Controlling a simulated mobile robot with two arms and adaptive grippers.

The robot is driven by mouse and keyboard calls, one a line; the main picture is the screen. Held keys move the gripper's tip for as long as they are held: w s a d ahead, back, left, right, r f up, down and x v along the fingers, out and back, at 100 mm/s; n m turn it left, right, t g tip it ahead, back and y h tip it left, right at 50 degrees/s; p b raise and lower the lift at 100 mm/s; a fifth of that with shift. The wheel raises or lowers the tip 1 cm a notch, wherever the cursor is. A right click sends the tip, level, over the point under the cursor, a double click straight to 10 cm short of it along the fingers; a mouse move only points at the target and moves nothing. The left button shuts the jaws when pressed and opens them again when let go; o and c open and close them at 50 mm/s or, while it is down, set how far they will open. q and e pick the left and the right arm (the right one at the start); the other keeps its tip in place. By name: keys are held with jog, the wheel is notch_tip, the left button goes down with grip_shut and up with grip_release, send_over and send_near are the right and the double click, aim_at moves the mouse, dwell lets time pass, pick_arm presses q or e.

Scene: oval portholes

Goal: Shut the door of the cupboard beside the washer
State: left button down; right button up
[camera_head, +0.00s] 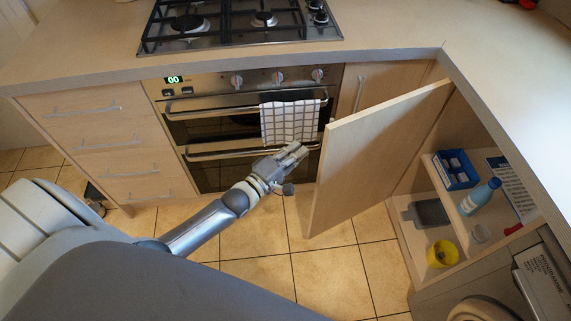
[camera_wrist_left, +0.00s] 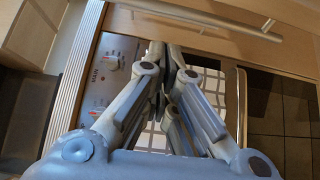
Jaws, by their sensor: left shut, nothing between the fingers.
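The cupboard door (camera_head: 370,153) is pale wood and stands wide open, reaching out from the corner over the tiled floor. The open cupboard (camera_head: 403,212) is to its right, with its shelves showing. The washer (camera_head: 545,275) shows in part at the lower right edge. My left gripper (camera_head: 298,150) is shut and empty, to the left of the door's free edge and in front of the oven. In the left wrist view its fingers (camera_wrist_left: 168,55) are together, with the checked towel behind them. My right gripper is in neither view.
The oven (camera_head: 210,110) has a checked towel (camera_head: 290,122) on its handle, close to my left gripper. Inside the cupboard are a blue box (camera_head: 455,170), a bottle (camera_head: 480,196) and a yellow cup (camera_head: 442,254). Floor tiles (camera_head: 345,280) before the door are clear.

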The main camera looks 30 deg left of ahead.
pick_arm(q)
jog(key=shift+w+d, duration=0.1)
jog(key=shift+d, duration=1.9)
